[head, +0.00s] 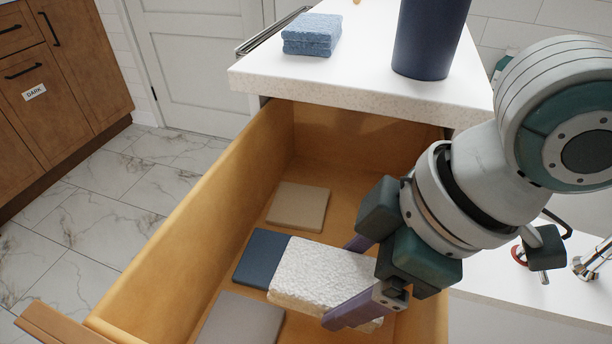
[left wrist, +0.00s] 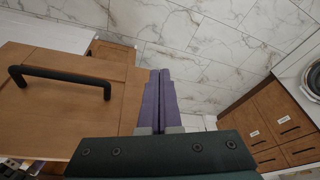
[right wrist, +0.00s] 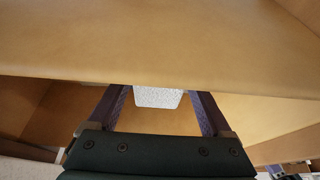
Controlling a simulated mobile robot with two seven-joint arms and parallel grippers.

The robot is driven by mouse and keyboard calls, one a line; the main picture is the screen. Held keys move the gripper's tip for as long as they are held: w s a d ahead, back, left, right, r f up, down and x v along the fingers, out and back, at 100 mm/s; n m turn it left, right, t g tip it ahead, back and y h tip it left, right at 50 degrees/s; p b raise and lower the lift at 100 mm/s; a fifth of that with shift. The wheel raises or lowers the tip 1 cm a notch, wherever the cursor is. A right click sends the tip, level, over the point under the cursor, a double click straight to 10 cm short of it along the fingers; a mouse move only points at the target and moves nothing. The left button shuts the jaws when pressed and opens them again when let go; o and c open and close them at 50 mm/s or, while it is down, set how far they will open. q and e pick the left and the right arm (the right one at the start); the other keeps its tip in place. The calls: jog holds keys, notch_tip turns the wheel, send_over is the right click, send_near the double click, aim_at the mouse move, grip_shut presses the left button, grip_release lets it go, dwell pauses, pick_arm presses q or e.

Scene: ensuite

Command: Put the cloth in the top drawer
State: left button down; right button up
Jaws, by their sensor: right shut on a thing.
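A white, rough-textured folded cloth (head: 320,274) is inside the open wooden drawer (head: 190,218), low over its floor. My right gripper (head: 337,284) reaches in from the right and is shut on the cloth, one finger on each side. The cloth also shows between the fingers in the right wrist view (right wrist: 157,97). It covers part of a flat dark blue piece (head: 262,258); whether it touches it I cannot tell. In the left wrist view, my left gripper (left wrist: 162,75) has its fingers together, with nothing seen between them, beside a wooden front with a black handle (left wrist: 62,80).
A tan flat piece (head: 298,206) and a grey one (head: 240,320) lie on the drawer floor. On the white countertop (head: 360,85) above are a folded blue cloth (head: 312,34) and a dark blue container (head: 428,38). Marble floor (head: 110,190) is clear at left.

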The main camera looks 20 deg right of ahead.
aim_at(363, 285)
notch_tip(363, 285, down, 3)
jog(key=shift+f+b, duration=0.15)
jog(key=shift+b, duration=0.4)
jog(key=shift+f, duration=0.1)
jog(key=shift+f, duration=0.55)
jog(key=o, duration=1.3)
jog(key=shift+c, duration=0.2)
jog(key=shift+r, duration=0.3)
jog(key=p+v, duration=0.4)
jog(key=v, duration=0.8)
jog(key=shift+r+p, duration=0.35)
jog(key=shift+r, duration=0.05)
